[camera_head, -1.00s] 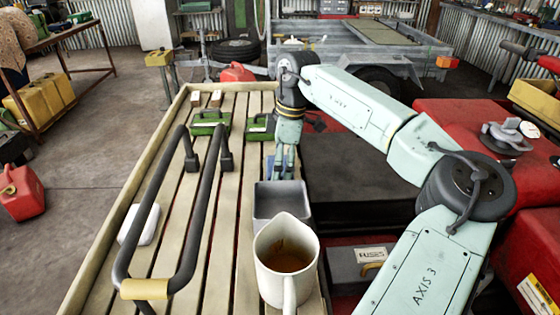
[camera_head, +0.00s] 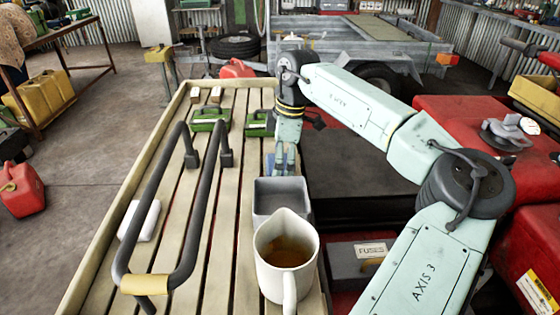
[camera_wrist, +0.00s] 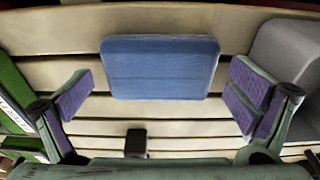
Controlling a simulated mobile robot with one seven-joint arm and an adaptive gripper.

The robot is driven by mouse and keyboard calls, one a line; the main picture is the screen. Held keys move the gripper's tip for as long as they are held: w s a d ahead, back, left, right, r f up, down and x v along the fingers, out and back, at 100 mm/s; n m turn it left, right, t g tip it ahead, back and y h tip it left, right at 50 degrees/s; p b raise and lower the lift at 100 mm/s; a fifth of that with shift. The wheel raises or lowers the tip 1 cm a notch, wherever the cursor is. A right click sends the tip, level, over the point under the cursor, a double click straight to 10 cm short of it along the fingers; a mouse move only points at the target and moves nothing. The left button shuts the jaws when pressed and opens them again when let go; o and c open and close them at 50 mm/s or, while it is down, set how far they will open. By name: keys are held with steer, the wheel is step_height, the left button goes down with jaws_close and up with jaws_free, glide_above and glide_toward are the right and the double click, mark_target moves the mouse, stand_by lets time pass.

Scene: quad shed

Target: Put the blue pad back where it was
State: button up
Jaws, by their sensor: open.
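The blue pad (camera_wrist: 160,66) lies flat on pale wooden slats in the wrist view, between my spread fingers and a little beyond their tips. A sliver of the blue pad (camera_head: 270,165) shows in the head view beside my fingers. My gripper (camera_head: 285,170) points down at the right side of the slatted bed, just behind a grey open bin. In the wrist view my gripper (camera_wrist: 163,85) is open and empty, with a purple-padded finger to either side of the pad. I cannot tell whether a finger touches it.
The grey bin (camera_head: 281,184) stands close to my fingers, with a cream jug (camera_head: 287,270) of brown liquid in front. Green items (camera_head: 210,119) lie behind on the slats. A dark handrail (camera_head: 200,215) rises at left, near a white block (camera_head: 140,220). The middle slats are mostly clear.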

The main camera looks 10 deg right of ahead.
step_height(320, 180, up, 12)
steer(key=d+b, duration=0.1)
steer(key=b, duration=0.2)
steer(key=shift+s+d, duration=0.2)
steer(key=shift+d, duration=0.15)
stand_by(0.3)
